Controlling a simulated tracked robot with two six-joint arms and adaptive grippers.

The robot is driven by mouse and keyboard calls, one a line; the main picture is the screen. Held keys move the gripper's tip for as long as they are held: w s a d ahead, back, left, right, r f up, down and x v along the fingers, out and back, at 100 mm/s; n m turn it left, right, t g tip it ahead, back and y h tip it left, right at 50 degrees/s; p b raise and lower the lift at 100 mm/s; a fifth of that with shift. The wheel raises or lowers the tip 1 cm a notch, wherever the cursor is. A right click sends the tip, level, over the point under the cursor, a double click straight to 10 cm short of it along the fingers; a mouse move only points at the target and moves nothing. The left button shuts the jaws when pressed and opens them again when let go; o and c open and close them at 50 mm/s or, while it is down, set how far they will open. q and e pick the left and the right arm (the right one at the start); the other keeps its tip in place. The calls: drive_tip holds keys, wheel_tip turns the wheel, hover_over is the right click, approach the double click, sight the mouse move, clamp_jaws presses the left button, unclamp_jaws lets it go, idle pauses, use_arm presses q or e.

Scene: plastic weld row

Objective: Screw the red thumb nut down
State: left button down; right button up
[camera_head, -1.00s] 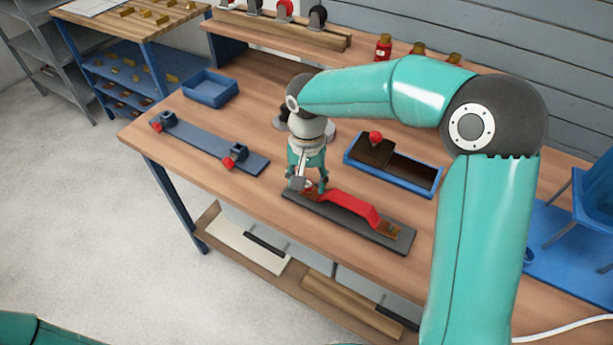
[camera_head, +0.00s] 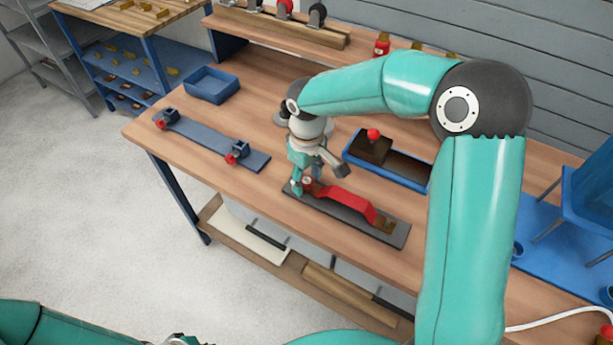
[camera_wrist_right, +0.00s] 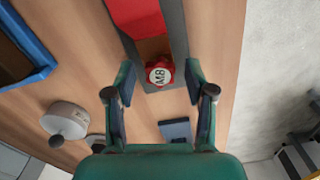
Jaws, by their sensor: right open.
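The red thumb nut (camera_wrist_right: 160,72), its pale top marked "M8", sits at the end of a dark base plate (camera_wrist_right: 172,30). In the head view the nut (camera_head: 307,181) is partly covered by my gripper. A red bridge-shaped part (camera_head: 345,201) lies along the plate (camera_head: 399,237); it also shows in the right wrist view (camera_wrist_right: 136,14). My right gripper (camera_wrist_right: 160,80) is open, with one finger on each side of the nut and visible gaps to it. In the head view it (camera_head: 306,184) points down over the plate's left end.
A blue tray (camera_head: 415,179) with a brown block and red knob stands behind the plate. A blue-grey strip with red-knobbed clamps (camera_head: 203,136) lies left. An empty blue bin (camera_head: 211,87) is at the back left. Bare bench lies between the strip and plate.

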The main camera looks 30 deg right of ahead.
clamp_jaws()
drive_tip(key=m+b, duration=0.1)
drive_tip(key=m, duration=0.2)
drive_tip(key=shift+f+m+b, duration=0.15)
drive_tip(key=shift+m+b, duration=0.2)
drive_tip(key=shift+m, duration=0.05)
drive_tip(key=m+b, duration=0.2)
drive_tip(key=m, duration=0.4)
drive_tip(key=shift+c, duration=1.9)
unclamp_jaws()
drive_tip(key=shift+m, duration=0.6)
drive_tip(key=shift+o, duration=2.7)
drive_tip(key=shift+o, duration=0.2)
drive_tip(key=o, duration=0.4)
drive_tip(key=shift+c, duration=0.2)
